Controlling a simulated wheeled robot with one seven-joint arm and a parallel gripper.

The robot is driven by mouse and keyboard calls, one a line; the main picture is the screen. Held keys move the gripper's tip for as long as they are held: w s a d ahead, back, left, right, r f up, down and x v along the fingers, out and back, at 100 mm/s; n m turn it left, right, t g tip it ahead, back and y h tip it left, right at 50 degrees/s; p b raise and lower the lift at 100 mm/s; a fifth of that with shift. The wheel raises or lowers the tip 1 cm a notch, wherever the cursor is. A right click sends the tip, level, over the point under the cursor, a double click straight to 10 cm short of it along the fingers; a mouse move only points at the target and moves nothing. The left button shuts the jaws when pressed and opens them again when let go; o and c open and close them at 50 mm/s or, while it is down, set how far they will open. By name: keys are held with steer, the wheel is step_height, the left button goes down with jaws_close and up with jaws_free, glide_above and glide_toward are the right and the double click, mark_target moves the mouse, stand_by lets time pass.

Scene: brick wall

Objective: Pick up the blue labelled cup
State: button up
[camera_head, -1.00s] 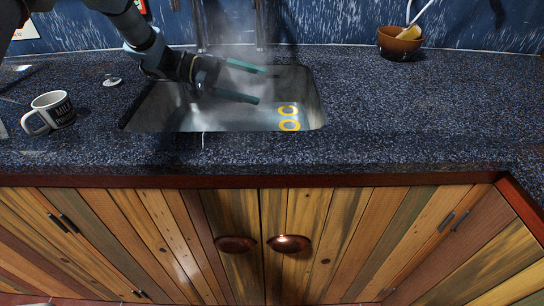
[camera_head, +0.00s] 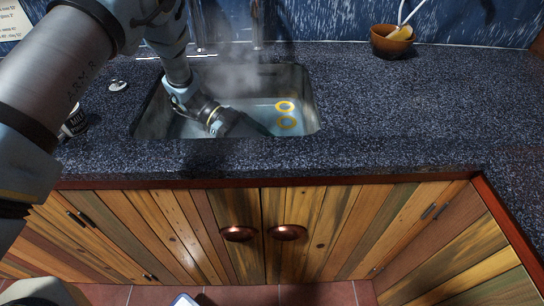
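A mug (camera_head: 75,123) with a black label and white lettering stands on the counter at the left. My arm hides most of it, and its handle cannot be seen. I see no cup with a clearly blue label. My gripper (camera_head: 252,127) is low in the sink, well to the right of the mug. Its fingers are dark and seen nearly edge-on, so I cannot tell whether they are open or shut. I see nothing held in it.
A brown bowl (camera_head: 388,44) with utensils stands at the back right. A small round disc (camera_head: 119,86) lies left of the sink. The counter (camera_head: 400,115) right of the sink is clear.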

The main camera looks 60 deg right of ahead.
steer(key=x, duration=0.2)
steer(key=shift+s+r+p, duration=0.15)
steer(key=shift+s+p, duration=0.25)
steer(key=shift+s, duration=0.1)
steer(key=shift+s+d+f, duration=0.15)
steer(key=shift+s+f, duration=0.15)
steer(key=shift+s, duration=0.05)
steer(key=shift+c, duration=0.2)
steer(key=c, duration=1.4)
